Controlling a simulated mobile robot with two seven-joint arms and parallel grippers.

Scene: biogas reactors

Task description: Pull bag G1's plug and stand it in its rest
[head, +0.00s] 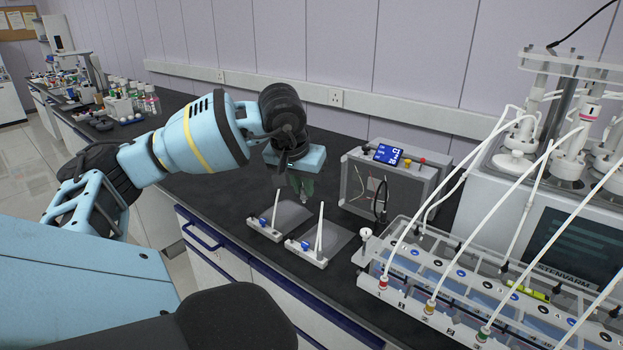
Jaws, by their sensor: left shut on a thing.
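My left gripper (302,193) reaches in from the left and points down over the bench, just behind the far gas bag. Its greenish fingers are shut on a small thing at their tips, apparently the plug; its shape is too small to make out. Two flat grey bags lie on the black bench, a far one (292,214) and a near one (338,238). Each has a white bar at its front with a blue valve and upright white pieces: the far bar (262,230) and the near bar (306,254). I cannot read which bag is G1. My right gripper is not in view.
A clear-fronted box with a blue display (388,154) stands right of the gripper. A reactor rack (440,298) with white tubes fills the right. Bottles (150,100) stand far left. The bench (215,178) left of the bags is clear.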

